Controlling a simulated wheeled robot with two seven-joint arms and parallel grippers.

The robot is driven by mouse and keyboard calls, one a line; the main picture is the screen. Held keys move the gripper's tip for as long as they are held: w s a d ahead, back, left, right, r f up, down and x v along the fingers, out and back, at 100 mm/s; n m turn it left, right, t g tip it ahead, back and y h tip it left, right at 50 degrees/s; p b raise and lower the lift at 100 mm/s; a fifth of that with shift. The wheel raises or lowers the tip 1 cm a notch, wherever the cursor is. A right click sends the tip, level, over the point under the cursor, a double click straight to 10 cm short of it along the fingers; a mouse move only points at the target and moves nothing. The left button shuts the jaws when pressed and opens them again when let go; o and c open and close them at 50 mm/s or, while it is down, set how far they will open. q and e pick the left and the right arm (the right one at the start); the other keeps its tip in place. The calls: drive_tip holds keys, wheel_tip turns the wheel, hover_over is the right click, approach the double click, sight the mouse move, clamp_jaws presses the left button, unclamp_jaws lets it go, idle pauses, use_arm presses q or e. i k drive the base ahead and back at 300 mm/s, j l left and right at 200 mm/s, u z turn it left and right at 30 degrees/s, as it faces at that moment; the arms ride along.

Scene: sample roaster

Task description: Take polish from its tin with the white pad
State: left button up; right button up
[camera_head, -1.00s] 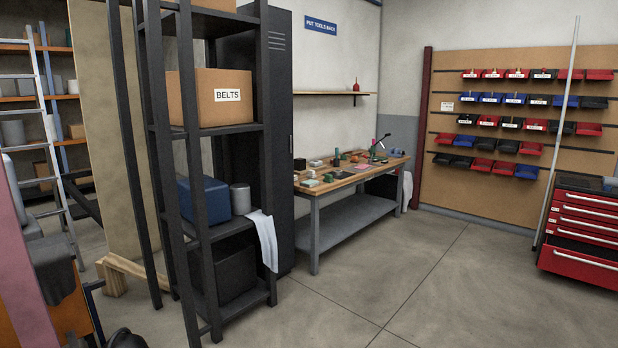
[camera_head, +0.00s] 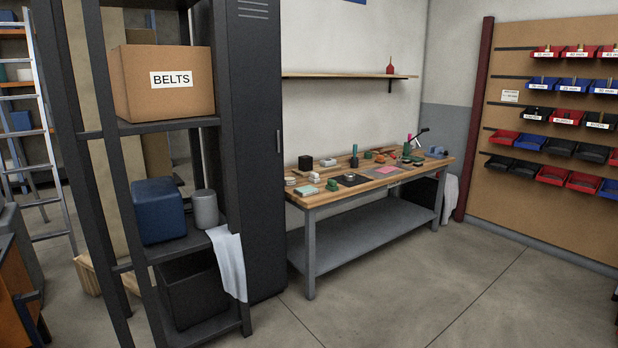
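A workbench (camera_head: 326,204) with a wooden top and grey legs stands against the back wall. Several small items lie on it. Small pale pieces (camera_head: 315,177) lie on the left part of the bench; I cannot tell whether one is the white pad. Neither of my grippers shows in the view.
A black shelf rack (camera_head: 95,180) stands at the left with a BELTS box (camera_head: 133,98), a blue bin (camera_head: 157,212) and a hanging white cloth (camera_head: 229,262). A dark locker (camera_head: 258,150) stands beside the bench. The floor (camera_head: 440,300) before the bench is clear.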

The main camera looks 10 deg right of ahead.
sight(314, 178)
drive_tip(key=i+l, duration=0.2)
drive_tip(key=i, duration=0.3)
drive_tip(key=i+l, duration=0.15)
drive_tip(key=i, duration=0.4)
drive_tip(key=i+l+z, duration=0.1)
drive_tip(key=i, duration=0.65)
